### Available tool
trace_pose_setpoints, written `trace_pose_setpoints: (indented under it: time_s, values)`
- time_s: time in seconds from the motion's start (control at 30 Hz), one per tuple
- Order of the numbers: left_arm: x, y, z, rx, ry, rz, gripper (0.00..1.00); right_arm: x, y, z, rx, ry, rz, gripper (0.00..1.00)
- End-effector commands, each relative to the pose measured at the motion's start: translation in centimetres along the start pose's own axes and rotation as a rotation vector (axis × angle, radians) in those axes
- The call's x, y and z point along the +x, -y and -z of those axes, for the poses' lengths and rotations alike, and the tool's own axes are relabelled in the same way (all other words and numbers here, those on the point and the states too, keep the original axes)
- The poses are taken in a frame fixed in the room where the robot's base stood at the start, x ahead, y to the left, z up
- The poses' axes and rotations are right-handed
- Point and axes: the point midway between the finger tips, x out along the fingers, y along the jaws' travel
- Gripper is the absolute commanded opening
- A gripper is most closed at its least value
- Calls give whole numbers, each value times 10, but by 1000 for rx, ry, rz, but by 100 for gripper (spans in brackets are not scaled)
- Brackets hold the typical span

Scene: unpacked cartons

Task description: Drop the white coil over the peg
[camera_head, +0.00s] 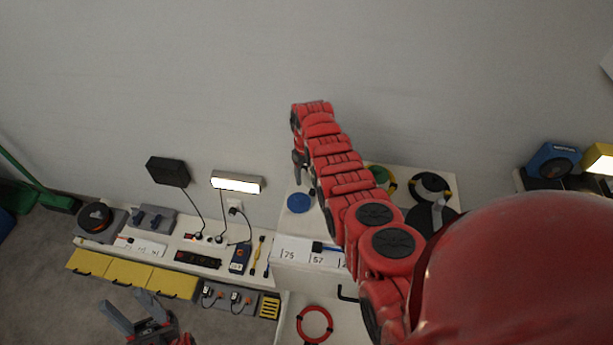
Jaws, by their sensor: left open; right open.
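I cannot make out the white coil or a bare peg for certain; my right arm covers part of the white bench top (284,222). A round black and pale item (431,185) lies at the back right of that top, partly covered by other dark parts. My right gripper (299,168) is at the end of the raised red arm, above the back left of the white top; it is open and nothing shows in it. My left gripper (143,318) is low at the bottom left, in front of the yellow drawers, open and empty.
A red ring (315,324) lies on the lower white surface. A green and yellow coil (383,178) and blue disc (299,203) are on the bench top. A dark coil (95,217) sits on a grey base at far left. A lamp (237,182) and yellow drawers (128,272) stand left.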

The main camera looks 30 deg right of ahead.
Motion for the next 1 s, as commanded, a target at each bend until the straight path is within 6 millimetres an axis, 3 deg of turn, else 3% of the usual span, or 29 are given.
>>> trace_pose_setpoints:
  time_s: [0.3,0.53,0.6,0.7,1.0]
  values:
    - [-4,0,-1,0,0,0,50,-42,0,0,-1,-4,-2,62]
    - [-17,-1,-3,0,0,0,50,-103,0,0,0,-7,-3,62]
    - [12,1,2,0,0,0,50,-128,0,-2,0,2,-1,62]
    - [26,1,4,0,-1,0,50,-142,1,-1,-1,2,-1,62]
    - [43,2,7,0,0,0,50,-159,1,-1,0,1,0,62]
